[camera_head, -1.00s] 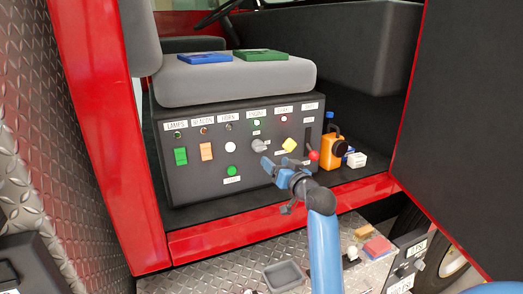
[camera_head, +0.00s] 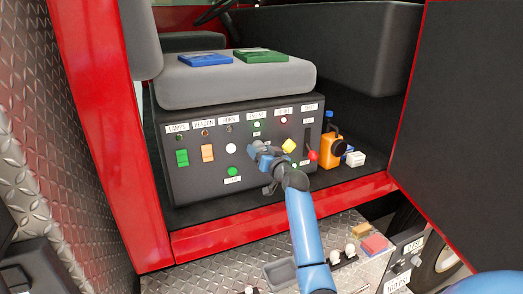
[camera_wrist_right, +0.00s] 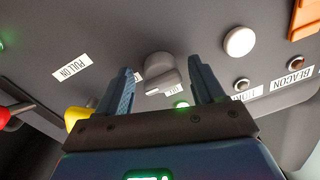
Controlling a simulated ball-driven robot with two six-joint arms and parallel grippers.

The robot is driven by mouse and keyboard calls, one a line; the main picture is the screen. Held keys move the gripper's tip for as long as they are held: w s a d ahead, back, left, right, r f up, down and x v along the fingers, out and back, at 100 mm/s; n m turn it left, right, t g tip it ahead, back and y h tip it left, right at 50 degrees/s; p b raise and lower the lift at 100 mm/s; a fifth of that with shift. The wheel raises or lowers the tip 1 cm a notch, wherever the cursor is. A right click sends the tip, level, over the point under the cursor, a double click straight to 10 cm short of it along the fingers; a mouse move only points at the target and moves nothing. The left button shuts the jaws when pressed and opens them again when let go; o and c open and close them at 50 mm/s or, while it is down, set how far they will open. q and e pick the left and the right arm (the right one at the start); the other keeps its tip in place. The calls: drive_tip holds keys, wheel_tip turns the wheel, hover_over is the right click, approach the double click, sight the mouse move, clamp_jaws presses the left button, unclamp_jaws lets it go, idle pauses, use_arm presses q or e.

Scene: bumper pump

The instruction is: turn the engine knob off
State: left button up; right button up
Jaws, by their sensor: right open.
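The grey engine knob (camera_wrist_right: 162,72) is on the dark panel, below the lit green engine light (camera_head: 257,125). In the wrist view, which is upside down, the knob lies between the two blue fingers of my right gripper (camera_wrist_right: 161,68), with gaps on both sides. The gripper is open, close in front of the panel, and also shows in the head view (camera_head: 257,151). A small white label (camera_wrist_right: 174,90) and the lit green light (camera_wrist_right: 182,104) are beside the knob. My left gripper is not in view.
A yellow knob (camera_head: 289,146) and red lever (camera_head: 312,155) are to the right. A white button (camera_head: 231,148), orange switch (camera_head: 207,152) and green switch (camera_head: 182,157) are to the left.

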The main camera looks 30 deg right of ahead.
drive_tip(key=shift+w, duration=0.1)
drive_tip(key=c, duration=1)
drive_tip(key=shift+f+n+b, duration=0.15)
drive_tip(key=shift+n+b, duration=0.25)
drive_tip(key=shift+b, duration=0.45)
drive_tip(key=n+b, duration=0.6)
drive_tip(key=b, duration=0.2)
drive_tip(key=shift+d, duration=0.1)
drive_tip(key=n+b, duration=0.1)
drive_tip(key=n, duration=0.1)
drive_tip(key=n+b, duration=0.3)
drive_tip(key=shift+r+n+g+h, duration=0.25)
drive_tip(key=shift+n+g+h, duration=0.05)
drive_tip(key=n+b, duration=0.1)
drive_tip(key=n, duration=0.2)
drive_tip(key=shift+r, duration=0.15)
drive_tip(key=shift+r+n+b, duration=0.1)
drive_tip(key=shift+n+b, duration=0.45)
drive_tip(key=shift+n, duration=0.35)
drive_tip(key=shift+r, duration=0.1)
